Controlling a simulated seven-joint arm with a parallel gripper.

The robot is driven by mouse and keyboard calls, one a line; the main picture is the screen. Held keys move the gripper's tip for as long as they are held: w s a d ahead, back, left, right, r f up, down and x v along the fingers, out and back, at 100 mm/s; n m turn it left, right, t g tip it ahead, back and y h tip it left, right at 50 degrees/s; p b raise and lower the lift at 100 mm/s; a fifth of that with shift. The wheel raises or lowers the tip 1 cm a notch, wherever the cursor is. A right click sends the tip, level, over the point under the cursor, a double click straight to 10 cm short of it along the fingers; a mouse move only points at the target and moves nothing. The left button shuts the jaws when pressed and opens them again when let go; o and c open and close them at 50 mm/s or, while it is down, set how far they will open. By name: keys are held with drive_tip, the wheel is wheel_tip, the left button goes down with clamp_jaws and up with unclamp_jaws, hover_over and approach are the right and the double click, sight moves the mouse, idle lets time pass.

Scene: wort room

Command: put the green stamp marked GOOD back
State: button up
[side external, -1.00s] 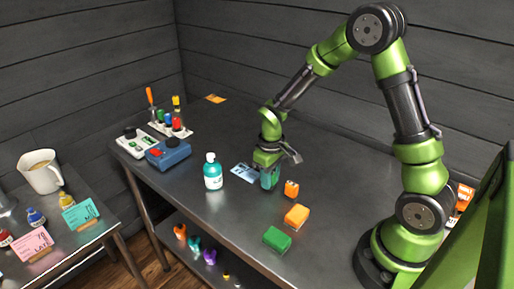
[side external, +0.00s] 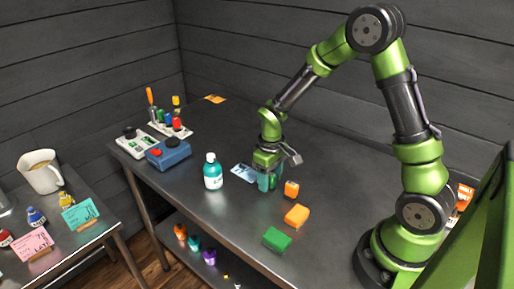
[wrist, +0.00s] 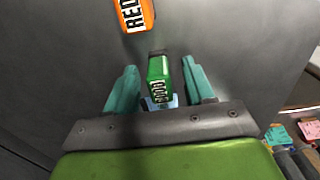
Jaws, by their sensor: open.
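The green stamp (wrist: 158,80) shows in the wrist view with white lettering, apparently GOOD, on its side. It stands between the two teal fingers of my gripper (wrist: 160,85), which are open with a gap on both sides of it. In the side view my gripper (side external: 268,183) is low at the tabletop, just right of a blue-and-white card (side external: 244,173). The green stamp is hidden there behind the fingers. A white rack (side external: 172,131) with several coloured upright items stands at the table's back left.
An orange block (side external: 296,215) and a green block (side external: 277,239) lie nearer the front. A teal bottle (side external: 212,172) and a blue box (side external: 168,153) are to the left.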

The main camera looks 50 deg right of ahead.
sight(270, 174)
wheel_tip(270, 174, up, 12)
drive_tip(key=f, duration=0.1)
drive_tip(key=s+a+r+m+t+y, duration=0.2)
drive_tip(key=s+a+r+m+t, duration=0.2)
drive_tip(key=s+r, duration=0.8)
drive_tip(key=s+a+t, duration=0.1)
drive_tip(key=a+t, duration=0.1)
drive_tip(key=t, duration=0.1)
drive_tip(key=shift+s+a, duration=0.25)
drive_tip(key=shift+a, duration=0.15)
idle(0.4)
